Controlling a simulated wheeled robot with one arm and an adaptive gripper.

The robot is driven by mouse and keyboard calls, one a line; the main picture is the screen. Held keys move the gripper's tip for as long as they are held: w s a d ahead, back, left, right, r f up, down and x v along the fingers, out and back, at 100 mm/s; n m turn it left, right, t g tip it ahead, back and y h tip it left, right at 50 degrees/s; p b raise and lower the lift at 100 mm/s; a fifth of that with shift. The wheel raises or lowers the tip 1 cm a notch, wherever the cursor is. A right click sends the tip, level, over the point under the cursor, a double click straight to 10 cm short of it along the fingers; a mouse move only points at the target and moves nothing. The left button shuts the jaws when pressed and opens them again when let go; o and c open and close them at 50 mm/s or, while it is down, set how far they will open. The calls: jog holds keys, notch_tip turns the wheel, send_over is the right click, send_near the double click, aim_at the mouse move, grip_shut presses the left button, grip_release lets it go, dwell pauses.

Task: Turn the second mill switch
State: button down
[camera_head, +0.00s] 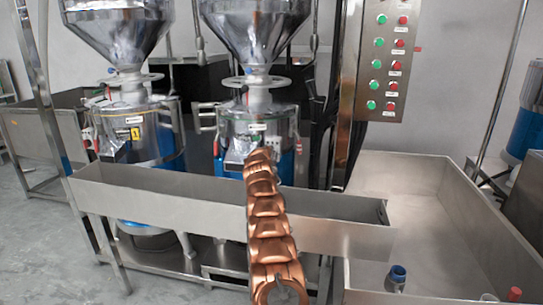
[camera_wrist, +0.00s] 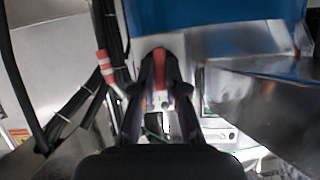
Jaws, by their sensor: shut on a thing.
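In the wrist view my gripper (camera_wrist: 160,60) has its two dark fingers on either side of a red switch handle (camera_wrist: 159,74), shut on it. The handle points roughly up and down in the picture, against a pale plate below a blue surface. In the head view two mills with metal hoppers stand side by side, the left mill (camera_head: 140,137) and the right mill (camera_head: 267,122). My copper-coloured arm reaches to the front of the right mill. The switch cannot be made out there, and my gripper is not clear in that view.
A long metal trough (camera_head: 150,200) runs in front of the mills, below my arm. A wide metal basin (camera_head: 440,225) lies at the right. A control panel (camera_head: 389,60) with green and red buttons hangs above. Black cables (camera_wrist: 80,105) run left of my fingers in the wrist view.

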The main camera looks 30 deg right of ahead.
jog(key=shift+n+p, duration=0.3)
jog(key=shift+p, duration=0.1)
jog(key=shift+f+g, duration=0.1)
jog(key=shift+g, duration=0.2)
jog(key=c, duration=1.2)
grip_release()
jog(key=shift+a, duration=0.2)
jog(key=v, duration=1.1)
jog(key=shift+s+a, duration=0.2)
jog(key=shift+s, duration=0.15)
